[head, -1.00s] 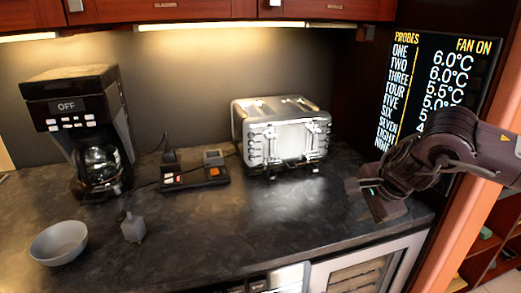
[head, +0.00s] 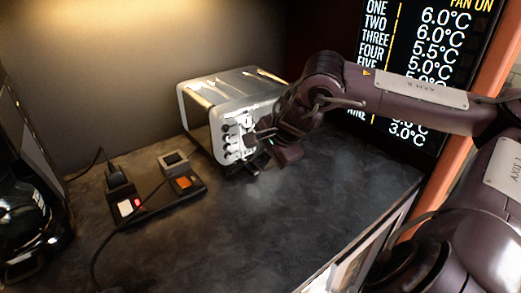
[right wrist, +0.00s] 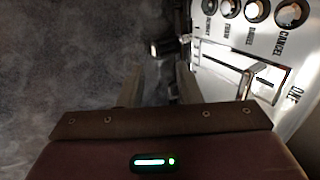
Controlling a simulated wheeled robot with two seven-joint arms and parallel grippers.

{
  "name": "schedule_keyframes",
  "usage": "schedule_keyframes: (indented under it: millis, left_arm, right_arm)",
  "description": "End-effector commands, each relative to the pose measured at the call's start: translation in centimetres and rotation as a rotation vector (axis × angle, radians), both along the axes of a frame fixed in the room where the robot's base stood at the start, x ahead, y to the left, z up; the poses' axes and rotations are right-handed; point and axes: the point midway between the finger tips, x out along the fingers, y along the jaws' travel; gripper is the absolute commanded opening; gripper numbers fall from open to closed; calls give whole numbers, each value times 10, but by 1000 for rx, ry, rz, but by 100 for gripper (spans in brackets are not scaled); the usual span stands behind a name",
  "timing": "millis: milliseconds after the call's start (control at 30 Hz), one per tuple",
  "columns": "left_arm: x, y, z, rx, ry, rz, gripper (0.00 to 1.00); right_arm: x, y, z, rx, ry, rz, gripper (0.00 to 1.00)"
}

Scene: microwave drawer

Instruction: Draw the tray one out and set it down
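The silver toaster (head: 215,95) stands on the dark counter, its control side facing right and toward me. In the right wrist view its panel (right wrist: 240,50) shows several knobs, a slotted lever and the word "ONE". A small dark handle with a light end (right wrist: 165,47) sticks out low beside the panel; it may belong to tray one. My right gripper (head: 268,158) is at the toaster's control side, low over the counter. In the right wrist view its two fingers (right wrist: 160,75) are apart, with the handle just beyond their tips. The tray's body is hidden. My left gripper is out of view.
A black switch box (head: 155,195) with a cable lies on the counter left of the toaster. A dark coffee maker (head: 25,200) stands at the far left. A display screen (head: 425,50) is behind my right arm. The counter front (head: 240,240) is clear.

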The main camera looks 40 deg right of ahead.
Motion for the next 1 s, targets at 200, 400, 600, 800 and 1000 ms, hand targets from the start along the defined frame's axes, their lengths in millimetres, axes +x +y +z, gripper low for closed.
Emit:
schedule_keyframes:
  millis: [200,400,600,800,1000]
  left_arm:
    - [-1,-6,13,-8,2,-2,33]
    - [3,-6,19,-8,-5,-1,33]
    - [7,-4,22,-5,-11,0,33]
    - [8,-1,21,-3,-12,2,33]
    - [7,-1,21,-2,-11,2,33]
  right_arm:
    - [16,0,-24,7,1,0,31]
    - [27,-3,-44,5,-1,-1,31]
    - [32,-4,-54,1,1,0,31]
    - [33,-4,-55,0,1,0,31]
    - [33,-4,-55,-1,1,-1,15]
